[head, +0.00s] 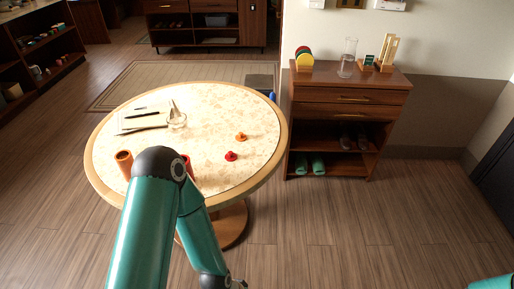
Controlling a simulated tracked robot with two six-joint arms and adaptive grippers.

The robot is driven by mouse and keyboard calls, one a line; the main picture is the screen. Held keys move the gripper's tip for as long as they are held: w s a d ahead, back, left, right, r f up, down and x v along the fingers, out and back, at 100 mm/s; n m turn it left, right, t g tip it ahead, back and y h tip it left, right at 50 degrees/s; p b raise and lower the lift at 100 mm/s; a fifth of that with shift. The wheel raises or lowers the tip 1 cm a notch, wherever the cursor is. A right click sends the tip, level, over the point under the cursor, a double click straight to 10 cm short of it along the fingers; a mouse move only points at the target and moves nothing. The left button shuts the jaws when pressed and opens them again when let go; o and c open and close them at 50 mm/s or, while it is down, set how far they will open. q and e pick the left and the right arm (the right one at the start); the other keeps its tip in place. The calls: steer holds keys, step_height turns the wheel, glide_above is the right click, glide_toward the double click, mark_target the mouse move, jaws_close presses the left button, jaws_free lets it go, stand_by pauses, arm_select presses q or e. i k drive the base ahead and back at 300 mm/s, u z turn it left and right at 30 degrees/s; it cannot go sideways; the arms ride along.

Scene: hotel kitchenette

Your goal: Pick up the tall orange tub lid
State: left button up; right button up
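A small orange lid with a knob (241,137) lies on the right part of the round table. A red lid (231,156) lies just nearer and slightly left of it. An open orange tub (123,162) stands at the table's left front edge. A red tub (187,161) is mostly hidden behind my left arm. My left arm bends over the table's front edge, and its gripper (238,284) is at the bottom edge, low beside the table and away from the lids. It is cut off and its fingers are unclear. My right gripper is out of view.
The round table (205,108) also bears a pale board (140,124) with dark utensils and a glass bowl (177,121) at back left. A wooden cabinet (350,97) with a glass carafe (348,58) stands right of the table.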

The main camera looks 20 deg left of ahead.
mark_target(240, 137)
steer(key=u, duration=0.25)
steer(key=i, duration=0.7)
steer(key=z, duration=0.25)
steer(key=k, duration=0.8)
steer(key=u, duration=0.2)
steer(key=i, duration=1)
steer(key=z, duration=0.05)
